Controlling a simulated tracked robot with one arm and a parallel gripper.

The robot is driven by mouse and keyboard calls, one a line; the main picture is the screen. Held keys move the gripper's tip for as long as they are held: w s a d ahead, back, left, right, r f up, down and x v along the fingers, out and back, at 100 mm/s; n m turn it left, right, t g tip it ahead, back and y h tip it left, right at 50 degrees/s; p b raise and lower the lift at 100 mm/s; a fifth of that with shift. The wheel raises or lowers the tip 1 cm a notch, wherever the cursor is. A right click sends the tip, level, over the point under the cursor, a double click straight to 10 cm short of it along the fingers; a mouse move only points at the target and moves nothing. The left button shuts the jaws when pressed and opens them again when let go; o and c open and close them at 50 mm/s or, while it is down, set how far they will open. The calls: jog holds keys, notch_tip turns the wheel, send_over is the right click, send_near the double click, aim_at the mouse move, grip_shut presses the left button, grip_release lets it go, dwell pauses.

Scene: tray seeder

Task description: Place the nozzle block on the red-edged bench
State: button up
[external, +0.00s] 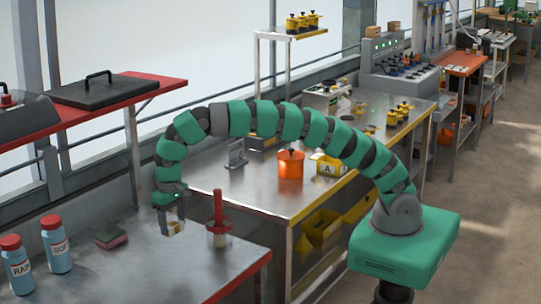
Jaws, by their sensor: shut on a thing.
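My gripper (172,230) points down over the red-edged bench (150,272) in the lower left. It is shut on a small pale block (176,227), which I take to be the nozzle block; the fingers partly cover it. The block is at or just above the grey bench top, and I cannot tell whether it touches. The bench's red edge shows along its right end.
A clear holder with a red-handled tool (218,222) stands just right of my gripper. A pink-and-green sponge (111,237) and two blue bottles with red caps (56,244) (16,268) are to the left. The bench front is clear. A red shelf (110,106) is behind.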

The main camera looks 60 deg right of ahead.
aim_at(177, 261)
notch_tip(177, 261, down, 10)
jog(key=shift+b, duration=0.6)
jog(key=o, duration=1)
jog(key=shift+o, duration=0.2)
notch_tip(177, 261, up, 12)
jog(key=shift+r+p, duration=0.1)
jog(key=shift+p, duration=0.65)
